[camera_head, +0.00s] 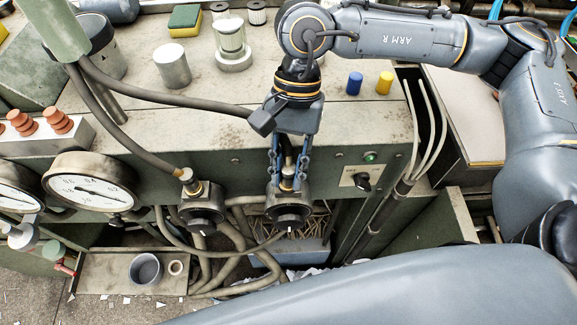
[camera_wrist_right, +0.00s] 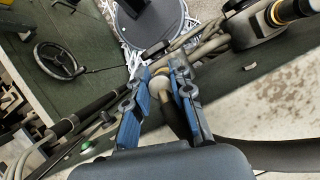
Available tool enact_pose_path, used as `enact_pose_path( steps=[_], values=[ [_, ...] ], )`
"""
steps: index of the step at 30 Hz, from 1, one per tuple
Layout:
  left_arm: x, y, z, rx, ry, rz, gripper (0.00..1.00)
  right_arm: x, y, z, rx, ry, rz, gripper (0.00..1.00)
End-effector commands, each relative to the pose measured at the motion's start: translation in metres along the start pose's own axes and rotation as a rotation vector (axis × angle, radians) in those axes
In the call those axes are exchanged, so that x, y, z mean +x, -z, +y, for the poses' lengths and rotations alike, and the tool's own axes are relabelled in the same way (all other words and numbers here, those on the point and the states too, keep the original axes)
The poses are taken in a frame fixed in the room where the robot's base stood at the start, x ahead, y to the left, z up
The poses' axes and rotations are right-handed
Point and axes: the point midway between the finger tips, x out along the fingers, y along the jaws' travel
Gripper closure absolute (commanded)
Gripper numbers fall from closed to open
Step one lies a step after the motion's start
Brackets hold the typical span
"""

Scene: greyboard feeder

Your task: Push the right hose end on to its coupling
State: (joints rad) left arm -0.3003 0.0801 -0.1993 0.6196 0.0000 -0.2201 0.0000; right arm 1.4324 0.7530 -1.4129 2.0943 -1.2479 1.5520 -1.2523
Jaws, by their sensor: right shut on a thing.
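My right gripper (camera_head: 287,183) points down over the right coupling (camera_head: 289,212), a dark round fitting on the front of the green machine. Its blue fingers are shut on the end of the right hose, which is mostly hidden between them. The right hose (camera_head: 150,97) runs from the green post at upper left to the gripper. In the wrist view the gripper (camera_wrist_right: 162,72) has a slim piece of the hose end (camera_wrist_right: 166,105) between its fingers. I cannot tell how far the end sits on the coupling. My left gripper is not in view.
The left coupling (camera_head: 202,212) stands to the left with its own hose (camera_head: 150,150) on it. A switch panel (camera_head: 362,177) with a green lamp is to the right. Pressure gauges (camera_head: 90,188) are at far left. Loose hoses (camera_head: 228,262) hang below the couplings.

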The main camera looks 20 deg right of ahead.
Motion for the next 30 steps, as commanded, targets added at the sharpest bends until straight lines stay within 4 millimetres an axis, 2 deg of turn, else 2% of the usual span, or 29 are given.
enact_pose_path(
  steps=[2, 3, 6, 7, 15, 19, 23, 30],
  values=[
    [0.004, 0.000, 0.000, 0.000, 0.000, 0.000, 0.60, 0.004, 0.001, 0.000, -0.001, -0.001, -0.003, 1.00],
    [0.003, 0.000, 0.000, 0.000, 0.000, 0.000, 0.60, 0.003, 0.000, 0.000, -0.001, -0.002, -0.003, 0.74],
    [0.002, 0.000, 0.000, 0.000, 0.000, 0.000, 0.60, 0.003, 0.000, 0.000, -0.001, -0.002, -0.003, 0.53],
    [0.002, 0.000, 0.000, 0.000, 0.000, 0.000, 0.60, 0.003, 0.000, 0.000, -0.001, -0.002, -0.002, 0.51],
    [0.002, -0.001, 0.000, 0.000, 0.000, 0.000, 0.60, 0.002, 0.000, 0.000, -0.001, -0.001, -0.001, 0.51],
    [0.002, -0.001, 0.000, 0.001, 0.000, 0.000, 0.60, -0.006, 0.001, -0.001, 0.000, 0.002, 0.000, 0.51],
    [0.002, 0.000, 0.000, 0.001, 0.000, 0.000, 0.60, -0.028, 0.001, -0.001, 0.000, 0.004, 0.002, 0.51],
    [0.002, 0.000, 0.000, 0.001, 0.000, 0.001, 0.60, -0.080, 0.001, -0.001, 0.000, 0.003, 0.000, 0.51]
  ],
)
